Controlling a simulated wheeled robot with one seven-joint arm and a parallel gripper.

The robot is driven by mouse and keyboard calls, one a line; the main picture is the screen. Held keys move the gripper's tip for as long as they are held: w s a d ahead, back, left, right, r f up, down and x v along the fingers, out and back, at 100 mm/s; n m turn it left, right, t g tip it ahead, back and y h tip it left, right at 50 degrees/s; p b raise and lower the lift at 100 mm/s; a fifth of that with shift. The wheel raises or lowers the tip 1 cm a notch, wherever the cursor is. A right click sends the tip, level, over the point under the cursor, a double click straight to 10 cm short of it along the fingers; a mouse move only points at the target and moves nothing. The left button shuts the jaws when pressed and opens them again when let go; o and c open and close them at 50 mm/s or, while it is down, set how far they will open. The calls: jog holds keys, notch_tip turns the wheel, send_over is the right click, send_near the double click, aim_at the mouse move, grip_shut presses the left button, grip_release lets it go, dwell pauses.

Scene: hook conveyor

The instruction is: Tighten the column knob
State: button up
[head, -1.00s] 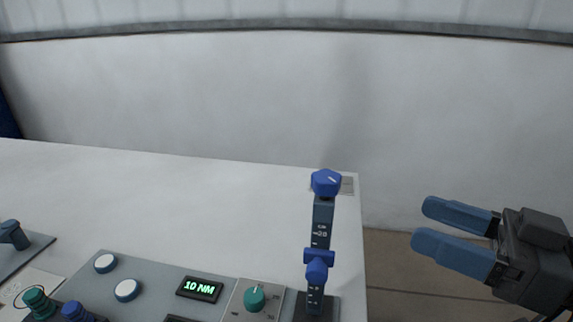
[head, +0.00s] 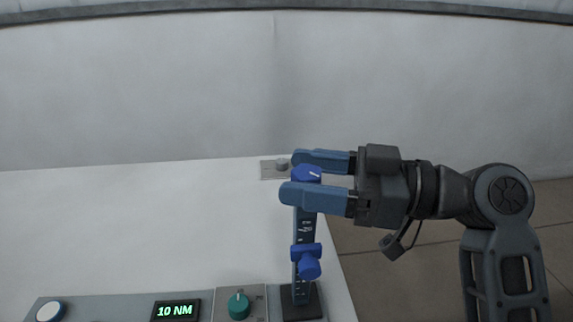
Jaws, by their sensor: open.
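The column (head: 305,224) stands upright on a dark base at the table's right edge. Its blue top knob (head: 307,174) with a white mark sits at the column's top. A second blue knob (head: 309,266) is on a slider lower on the column. My gripper (head: 298,174) reaches in from the right at the height of the top knob. Its jaws are open, with one blue finger behind the knob and one in front. The near finger covers the upper column just below the knob. I cannot tell whether either finger touches the knob.
A panel at the front holds a green dial (head: 238,306), a display (head: 175,310) reading 10 NM and a white button (head: 49,311). A small grey plate with a round piece (head: 274,168) lies behind the column. The white table (head: 130,230) is clear to the left.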

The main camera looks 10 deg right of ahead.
jog(key=shift+x, duration=1.3)
jog(key=shift+c, duration=0.4)
jog(key=c, duration=0.9)
